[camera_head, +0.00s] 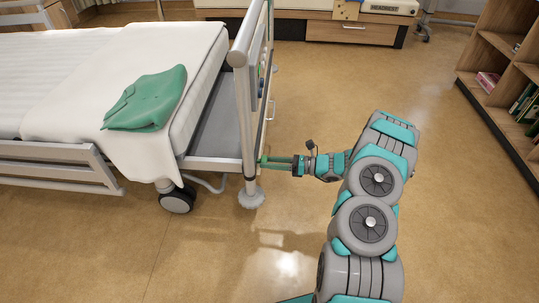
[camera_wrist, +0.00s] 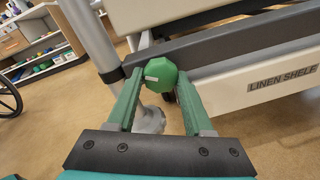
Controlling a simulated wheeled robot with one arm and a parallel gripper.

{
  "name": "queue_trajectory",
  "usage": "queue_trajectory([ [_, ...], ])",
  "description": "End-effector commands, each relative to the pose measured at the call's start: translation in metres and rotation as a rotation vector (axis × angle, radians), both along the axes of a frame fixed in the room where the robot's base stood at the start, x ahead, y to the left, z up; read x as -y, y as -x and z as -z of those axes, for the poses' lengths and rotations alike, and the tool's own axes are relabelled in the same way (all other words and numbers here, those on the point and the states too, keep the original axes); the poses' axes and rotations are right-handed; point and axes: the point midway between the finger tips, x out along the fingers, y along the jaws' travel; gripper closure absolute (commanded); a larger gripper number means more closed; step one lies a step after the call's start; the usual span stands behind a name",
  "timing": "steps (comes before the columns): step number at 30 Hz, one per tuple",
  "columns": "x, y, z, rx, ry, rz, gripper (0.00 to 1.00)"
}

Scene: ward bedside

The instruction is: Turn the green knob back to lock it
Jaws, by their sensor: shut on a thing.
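The green knob (camera_wrist: 160,75) shows in the wrist view on the end of the bed, beside the dark rail and left of the linen shelf front. A small white mark lies on its face. My gripper (camera_wrist: 160,92) has its two green fingers on either side of the knob and is shut on it. In the head view my gripper (camera_head: 272,162) reaches left to the foot of the bed, low near the corner post. The knob itself is hidden or too small to tell there.
The bed (camera_head: 60,60) with a folded green cloth (camera_head: 147,98) stands at left. A white panel marked LINEN SHELF (camera_wrist: 275,85) lies right of the knob. A wooden shelf (camera_head: 500,60) stands at the right. The floor between is clear.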

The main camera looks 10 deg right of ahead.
Motion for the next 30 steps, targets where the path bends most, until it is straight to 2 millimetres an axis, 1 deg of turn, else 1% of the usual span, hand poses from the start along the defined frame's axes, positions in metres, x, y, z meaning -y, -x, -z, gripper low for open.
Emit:
queue_trajectory([
  [1,-0.0004,-0.0005,-0.0045,-0.044,-0.014,0.002,1.0],
  [21,0.0003,-0.0009,-0.002,-0.643,-0.208,0.005,1.0],
  [30,0.0008,-0.0009,-0.0016,-0.854,-0.277,0.004,1.0],
])
